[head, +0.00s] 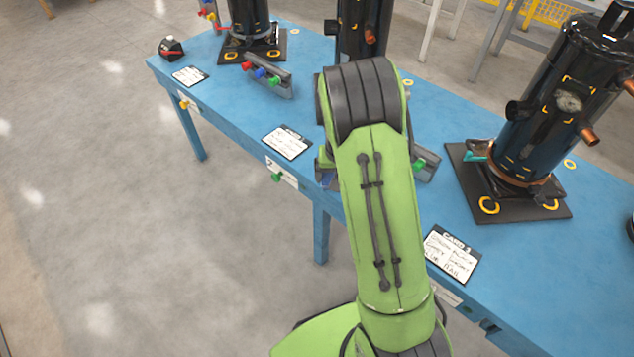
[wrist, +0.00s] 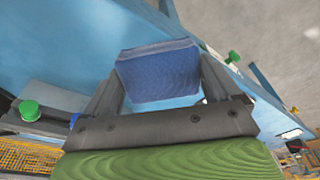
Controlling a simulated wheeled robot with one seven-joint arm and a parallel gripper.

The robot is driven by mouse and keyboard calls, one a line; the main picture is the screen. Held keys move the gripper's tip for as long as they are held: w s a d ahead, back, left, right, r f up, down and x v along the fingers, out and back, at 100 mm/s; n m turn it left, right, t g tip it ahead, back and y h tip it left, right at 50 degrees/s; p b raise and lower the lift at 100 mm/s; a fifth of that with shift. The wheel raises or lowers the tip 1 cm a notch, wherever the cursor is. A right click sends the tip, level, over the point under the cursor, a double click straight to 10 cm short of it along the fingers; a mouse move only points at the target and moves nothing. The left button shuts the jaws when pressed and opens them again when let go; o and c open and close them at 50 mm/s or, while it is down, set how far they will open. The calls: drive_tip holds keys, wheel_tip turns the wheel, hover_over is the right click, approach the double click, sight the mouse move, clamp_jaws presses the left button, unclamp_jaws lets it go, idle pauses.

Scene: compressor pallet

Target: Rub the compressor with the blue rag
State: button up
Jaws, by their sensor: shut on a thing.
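The blue rag (wrist: 158,74) is a folded dark blue block between the two fingers of my gripper (wrist: 158,66) in the wrist view. My gripper is shut on it, over the blue table. In the head view my green arm hides most of the gripper, around the middle of the table's near edge. Three black cylindrical compressors stand upright on the table: one at the back left (head: 250,17), one in the middle (head: 365,28) partly hidden behind my arm, and one at the right (head: 560,105). The rag appears apart from all of them.
The blue table (head: 225,68) carries written cards (head: 287,142) and a grey block with coloured knobs (head: 266,76). Another grey block (head: 426,163) shows beside my arm. A black and red item (head: 171,48) sits at the far left corner. The floor at left is clear.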

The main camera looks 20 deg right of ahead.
drive_tip(key=s+d+r+m+t+h+p, duration=0.1)
drive_tip(key=s+d+r+m+h, duration=0.15)
drive_tip(key=d, duration=0.55)
drive_tip(key=s+d+r+m+t+h+p, duration=0.1)
drive_tip(key=s+d+r+m+t+h, duration=0.2)
drive_tip(key=d, duration=0.5)
drive_tip(key=s+d+r+m+h+p, duration=0.1)
drive_tip(key=s+d+r+m+h, duration=0.2)
drive_tip(key=d, duration=0.6)
drive_tip(key=s+d+r+t+h+p, duration=0.1)
drive_tip(key=s+d+r+h, duration=0.25)
drive_tip(key=s+r, duration=0.35)
drive_tip(key=s+d+r+t+h+p, duration=0.1)
drive_tip(key=s+d+r+h, duration=0.25)
drive_tip(key=s+r, duration=0.4)
drive_tip(key=p+x, duration=0.5)
drive_tip(key=x, duration=0.1)
drive_tip(key=shift+w+d+r, duration=0.1)
drive_tip(key=shift+w+d, duration=0.2)
drive_tip(key=shift+d, duration=0.1)
drive_tip(key=shift+w+d+p, duration=0.35)
drive_tip(key=shift+d+p, duration=0.3)
drive_tip(key=shift+p, duration=0.35)
